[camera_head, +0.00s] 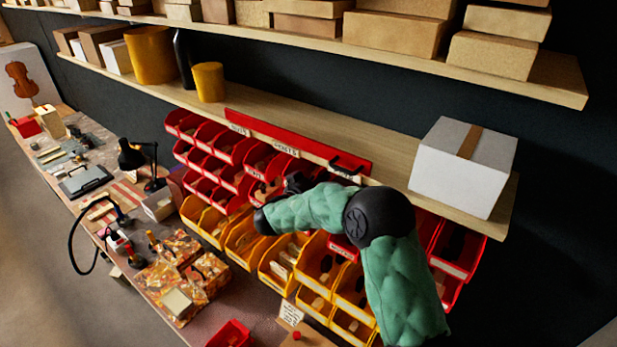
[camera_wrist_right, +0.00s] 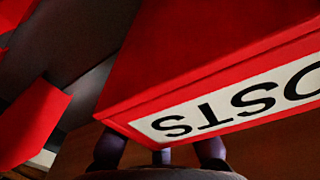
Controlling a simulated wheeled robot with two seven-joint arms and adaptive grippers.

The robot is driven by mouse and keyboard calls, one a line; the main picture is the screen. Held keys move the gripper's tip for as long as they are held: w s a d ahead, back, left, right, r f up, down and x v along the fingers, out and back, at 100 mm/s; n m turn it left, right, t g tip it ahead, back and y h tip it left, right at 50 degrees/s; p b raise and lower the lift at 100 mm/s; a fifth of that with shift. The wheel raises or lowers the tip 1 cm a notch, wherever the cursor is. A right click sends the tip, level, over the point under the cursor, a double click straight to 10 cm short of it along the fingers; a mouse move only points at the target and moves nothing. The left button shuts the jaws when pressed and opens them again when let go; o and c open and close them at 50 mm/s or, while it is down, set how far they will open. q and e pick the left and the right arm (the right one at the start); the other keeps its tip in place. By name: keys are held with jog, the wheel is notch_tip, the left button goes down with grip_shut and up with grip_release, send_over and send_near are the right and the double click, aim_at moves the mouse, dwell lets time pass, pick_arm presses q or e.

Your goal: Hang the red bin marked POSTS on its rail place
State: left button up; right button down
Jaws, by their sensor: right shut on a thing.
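The red bin marked POSTS (camera_wrist_right: 205,65) fills much of the right wrist view. Its white label (camera_wrist_right: 235,105) reads upside down there and is cut off at the right edge. The dark fingers of my right gripper (camera_wrist_right: 158,155) are at the bin's lower edge, shut on it. In the head view my right gripper (camera_head: 296,182) is a small dark shape by the bin rows, partly hidden by my green arm. I cannot pick out the held bin there. A white POSTS label (camera_head: 286,149) sits on the shelf's front edge above the bins. My left gripper is not in view.
Red bins (camera_head: 225,145) hang above yellow bins (camera_head: 240,240), close around my right arm. A wooden shelf (camera_head: 390,150) runs above them, with a white box (camera_head: 463,165) at its right end. The bench (camera_head: 130,205) at left holds tools and boxes.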

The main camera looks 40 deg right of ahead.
jog(key=shift+d+f+b, duration=0.1)
jog(key=shift+f+b, duration=0.4)
jog(key=shift+f, duration=0.4)
dwell(0.8)
jog(key=c, duration=1.3)
grip_release()
jog(key=v, duration=1.2)
jog(key=shift+f, duration=0.1)
